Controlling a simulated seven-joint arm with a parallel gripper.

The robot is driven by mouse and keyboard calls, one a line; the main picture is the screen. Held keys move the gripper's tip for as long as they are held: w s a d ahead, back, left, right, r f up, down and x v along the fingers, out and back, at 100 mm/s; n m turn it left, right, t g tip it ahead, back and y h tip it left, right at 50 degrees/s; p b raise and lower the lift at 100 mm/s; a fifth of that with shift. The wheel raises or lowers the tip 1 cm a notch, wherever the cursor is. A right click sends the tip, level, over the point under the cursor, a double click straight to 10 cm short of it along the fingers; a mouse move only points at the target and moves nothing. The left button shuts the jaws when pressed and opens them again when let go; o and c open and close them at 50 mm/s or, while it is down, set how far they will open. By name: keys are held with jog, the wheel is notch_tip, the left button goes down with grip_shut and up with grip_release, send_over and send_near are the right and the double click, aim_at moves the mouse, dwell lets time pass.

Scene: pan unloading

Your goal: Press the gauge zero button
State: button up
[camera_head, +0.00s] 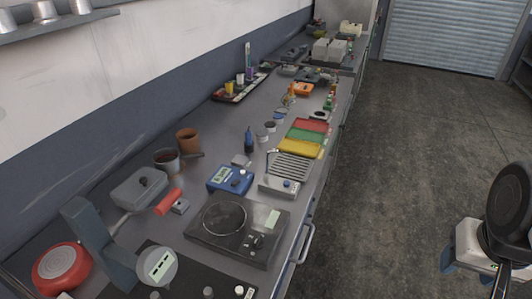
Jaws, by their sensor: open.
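A round grey gauge (158,267) with a pale display faces up at the lower left of the bench, in front of a blue-grey stand (92,240). Small knobs or buttons, among them a grey one (208,292) and a white one (239,290), sit on the dark plate (180,290) beside it. At this size I cannot tell which is the zero button. A blue meter (230,180) with a display and knobs stands farther back. I cannot make out my gripper's fingertips anywhere in this view.
A dark rounded object (510,205) and white block (478,240) stand at the right. The floor (400,150) is clear.

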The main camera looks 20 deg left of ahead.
grip_shut()
dwell(1.5)
